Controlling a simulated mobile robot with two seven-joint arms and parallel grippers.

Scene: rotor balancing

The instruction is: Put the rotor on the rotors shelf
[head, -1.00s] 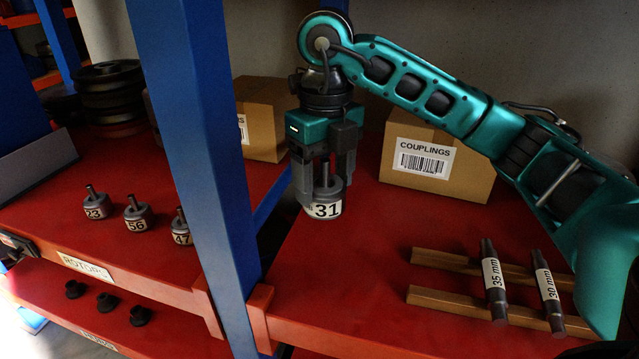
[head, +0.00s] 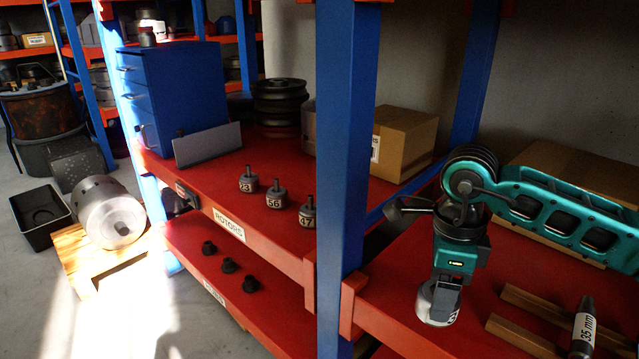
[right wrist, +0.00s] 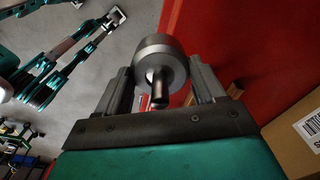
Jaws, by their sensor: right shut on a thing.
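My right gripper (head: 447,290) is shut on the grey rotor (head: 434,304) with a white number label, and holds it upright over the red shelf at the right. The label is mostly turned away or hidden now. In the right wrist view the rotor (right wrist: 161,62) sits between the two fingers (right wrist: 160,88), its shaft pointing toward the camera. The rotors shelf (head: 190,164) is the red shelf left of the blue post, with a ROTORS label (head: 229,224) on its front edge. Rotors 23 (head: 248,183), 56 (head: 276,196) and 47 (head: 307,214) stand on it. My left gripper is not in view.
A blue post (head: 345,150) stands between the held rotor and the rotors shelf. A blue cabinet (head: 175,95), a grey plate (head: 208,144), dark discs (head: 280,100) and a cardboard box (head: 402,140) stand farther back. A 35 mm shaft (head: 584,330) lies on wooden rails at right.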

